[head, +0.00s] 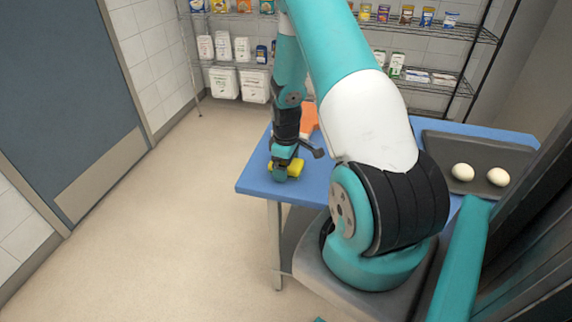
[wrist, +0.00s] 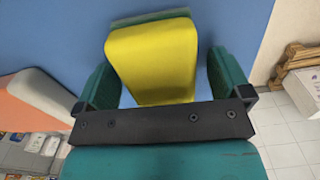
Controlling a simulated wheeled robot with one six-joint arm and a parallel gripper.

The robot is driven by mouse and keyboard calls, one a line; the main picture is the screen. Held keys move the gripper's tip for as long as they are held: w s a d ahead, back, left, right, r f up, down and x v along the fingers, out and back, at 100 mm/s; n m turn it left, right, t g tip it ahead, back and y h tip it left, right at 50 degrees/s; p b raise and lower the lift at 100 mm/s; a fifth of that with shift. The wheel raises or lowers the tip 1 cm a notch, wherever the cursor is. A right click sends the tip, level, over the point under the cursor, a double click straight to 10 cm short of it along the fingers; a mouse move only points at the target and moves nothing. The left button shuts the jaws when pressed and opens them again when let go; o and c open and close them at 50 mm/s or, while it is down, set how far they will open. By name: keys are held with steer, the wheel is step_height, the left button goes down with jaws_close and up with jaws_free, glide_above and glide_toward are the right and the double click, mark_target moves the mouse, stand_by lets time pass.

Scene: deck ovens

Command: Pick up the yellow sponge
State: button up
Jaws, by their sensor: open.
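The yellow sponge (head: 295,167) lies on the blue table (head: 258,178) near its left edge. In the wrist view the yellow sponge (wrist: 155,60) sits between the two teal fingers of my gripper (wrist: 162,75). A greenish-grey strip shows along its far edge. The fingers are open, with one on each side of the sponge and a small gap visible at both sides. In the head view my gripper (head: 287,170) is low over the table at the sponge and hides part of it.
An orange item (head: 309,120) lies on the table behind the gripper; an orange and grey shape (wrist: 35,98) shows at left in the wrist view. A dark tray (head: 435,150) with two pale round pieces (head: 463,172) is at right. Wire shelves (head: 235,62) stand behind. Floor at left is clear.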

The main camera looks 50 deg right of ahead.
steer(key=c, duration=1)
step_height(320, 180, up, 20)
steer(key=b, duration=0.2)
